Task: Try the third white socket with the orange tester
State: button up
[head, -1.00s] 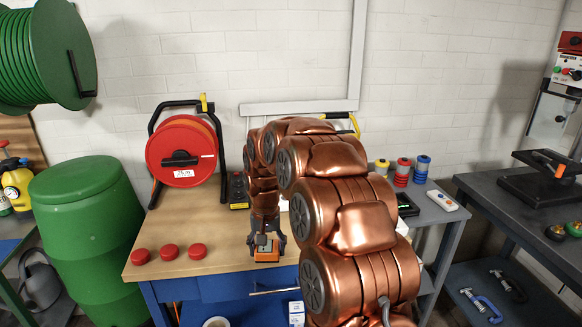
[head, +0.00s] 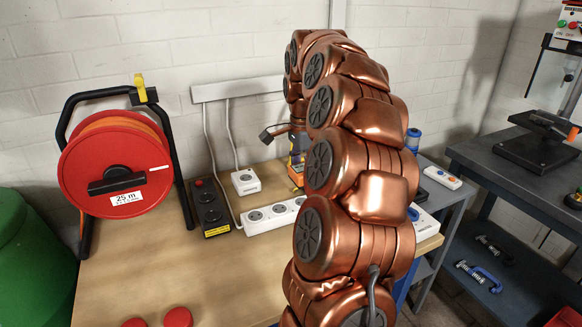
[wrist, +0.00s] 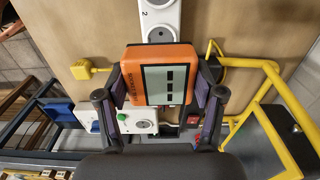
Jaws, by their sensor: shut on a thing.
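The orange tester (wrist: 160,75), with its display up, is held between the two fingers of my gripper (wrist: 161,84) in the wrist view. In the head view, a little of the tester (head: 296,177) shows beside my arm, near the white socket strip (head: 268,217). Several round sockets show on that strip, and its right part is hidden by my arm. In the wrist view, the strip (wrist: 151,8) enters from the top, with a socket marked 2 above the tester. The tester covers what lies below it there. I cannot tell whether its pins touch a socket.
A red cable reel (head: 115,170) stands at the left of the bench. A black switched strip (head: 210,208) and a small white socket box (head: 245,182) lie beside the white strip. A white unit with a green button (wrist: 133,119) and yellow bars (wrist: 290,95) show near my gripper.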

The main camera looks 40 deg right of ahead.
aim_at(303, 169)
jog(key=shift+f, duration=0.1)
dwell(0.3)
jog(key=shift+s+f+b, duration=0.1)
jog(key=shift+f+b, duration=0.5)
jog(key=shift+f, duration=2.25)
jog(key=shift+b, duration=1)
dwell(0.3)
jog(key=shift+f+b, duration=0.45)
jog(key=shift+f, duration=0.15)
dwell(0.4)
jog(key=o, duration=1.8)
jog(key=shift+r, duration=0.15)
jog(key=shift+r, duration=5.85)
